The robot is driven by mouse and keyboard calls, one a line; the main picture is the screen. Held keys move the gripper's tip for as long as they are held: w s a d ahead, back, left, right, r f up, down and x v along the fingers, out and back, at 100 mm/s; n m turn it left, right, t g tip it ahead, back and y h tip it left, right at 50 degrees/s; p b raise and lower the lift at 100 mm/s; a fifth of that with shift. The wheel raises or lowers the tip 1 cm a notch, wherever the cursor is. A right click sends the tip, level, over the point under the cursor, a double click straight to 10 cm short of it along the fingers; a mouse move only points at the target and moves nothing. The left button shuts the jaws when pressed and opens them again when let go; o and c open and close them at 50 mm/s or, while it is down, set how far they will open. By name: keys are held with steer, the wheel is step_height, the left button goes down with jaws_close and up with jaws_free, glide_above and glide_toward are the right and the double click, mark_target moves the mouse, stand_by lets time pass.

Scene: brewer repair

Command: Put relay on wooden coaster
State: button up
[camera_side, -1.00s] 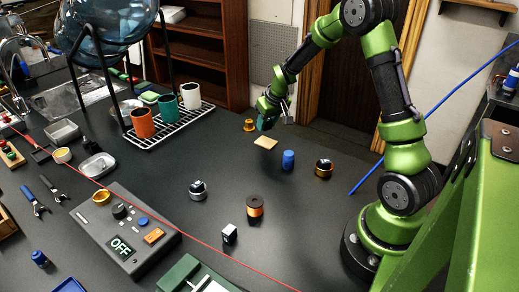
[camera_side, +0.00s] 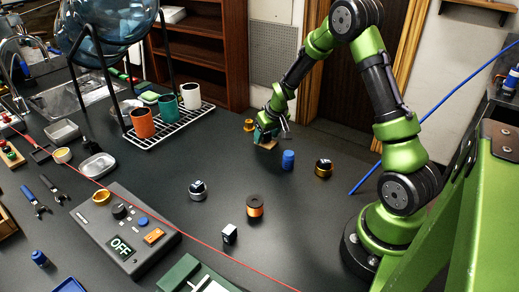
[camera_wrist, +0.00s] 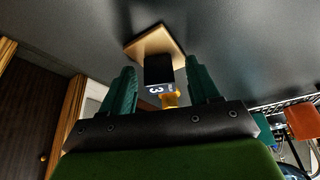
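The relay (camera_wrist: 158,70) is a dark block with a white marking on its near end, seen in the wrist view. It stands over the wooden coaster (camera_wrist: 146,45) and appears to rest on it; the exact contact is hidden. The pale square coaster also shows in the side view (camera_side: 267,146), partly covered by my gripper. My gripper (camera_wrist: 161,68) has its two green fingers on either side of the relay, with small gaps visible. It is open. In the side view my gripper (camera_side: 268,136) is low over the coaster, and the relay cannot be made out clearly.
A blue cylinder (camera_side: 288,160) stands just right of the coaster, and a brass part (camera_side: 248,125) is behind it to the left. A gold ring (camera_side: 324,168), a copper spool (camera_side: 255,206) and a silver part (camera_side: 198,190) stand nearby. A mug rack (camera_side: 172,130) is to the left.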

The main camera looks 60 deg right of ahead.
steer(key=shift+s+r, duration=0.1)
steer(key=shift+r, duration=0.4)
steer(key=v, duration=1.1)
steer(key=s+a+r+t+y, duration=0.15)
steer(key=s+a+r, duration=0.25)
steer(key=a+r, duration=0.5)
steer(key=s+a+r+t+y, duration=0.1)
steer(key=s+a+r+y, duration=0.1)
steer(key=s+a, duration=1)
steer(key=shift+a+r, duration=0.25)
steer(key=shift+r, duration=0.25)
